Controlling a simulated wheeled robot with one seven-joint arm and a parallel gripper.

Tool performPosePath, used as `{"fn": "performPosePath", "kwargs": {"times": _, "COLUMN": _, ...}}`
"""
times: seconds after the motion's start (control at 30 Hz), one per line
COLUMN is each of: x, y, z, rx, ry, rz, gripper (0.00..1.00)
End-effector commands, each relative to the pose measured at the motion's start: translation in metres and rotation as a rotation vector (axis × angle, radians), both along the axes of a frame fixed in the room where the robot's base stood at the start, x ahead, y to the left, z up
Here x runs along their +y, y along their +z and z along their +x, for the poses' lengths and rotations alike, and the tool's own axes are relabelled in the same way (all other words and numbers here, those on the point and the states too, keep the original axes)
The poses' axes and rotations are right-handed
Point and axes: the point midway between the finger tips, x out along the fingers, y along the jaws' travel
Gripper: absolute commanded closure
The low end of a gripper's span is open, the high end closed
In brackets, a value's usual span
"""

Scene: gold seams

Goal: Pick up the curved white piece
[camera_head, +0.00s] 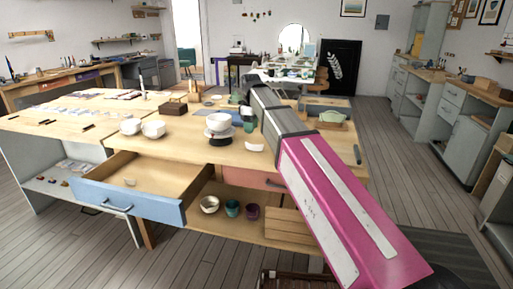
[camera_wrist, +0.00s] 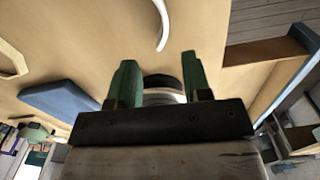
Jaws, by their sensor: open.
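The curved white piece (camera_wrist: 161,24) is a thin white arc on the pale wooden table top, at the top of the wrist view. In the head view a small white piece (camera_head: 255,147) lies near the table's front edge, apparently the same one. My gripper (camera_wrist: 160,65) is open, its two green fingers spread, and the arc lies beyond the fingertips, apart from them. A dark, rounded thing with a pale band (camera_wrist: 163,84) shows between the fingers, partly hidden by the gripper. In the head view my arm hides most of the gripper.
A white bowl (camera_head: 219,122) on a dark stand is left of my arm, with two white bowls (camera_head: 153,129) farther left. A blue-fronted drawer (camera_head: 125,203) stands open below the table top. A flat blue thing (camera_wrist: 60,103) lies left of my gripper in the wrist view.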

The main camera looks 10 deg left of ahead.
Motion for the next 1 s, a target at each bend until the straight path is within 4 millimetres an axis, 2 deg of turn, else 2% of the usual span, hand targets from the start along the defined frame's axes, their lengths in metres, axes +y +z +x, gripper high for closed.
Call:
{"fn": "performPosePath", "kwargs": {"times": 0.13, "x": -0.001, "y": -0.023, "z": -0.001, "rx": 0.001, "ry": 0.0, "rz": -0.001, "gripper": 0.55}}
{"fn": "performPosePath", "kwargs": {"times": 0.43, "x": -0.005, "y": -0.043, "z": -0.004, "rx": 0.001, "ry": 0.0, "rz": -0.001, "gripper": 0.55}}
{"fn": "performPosePath", "kwargs": {"times": 0.6, "x": -0.013, "y": -0.066, "z": -0.011, "rx": 0.002, "ry": 0.0, "rz": -0.002, "gripper": 0.55}}
{"fn": "performPosePath", "kwargs": {"times": 0.7, "x": -0.011, "y": -0.078, "z": -0.009, "rx": 0.001, "ry": 0.0, "rz": -0.001, "gripper": 0.55}}
{"fn": "performPosePath", "kwargs": {"times": 1.0, "x": -0.011, "y": -0.085, "z": -0.008, "rx": 0.0, "ry": 0.0, "rz": 0.0, "gripper": 0.55}}
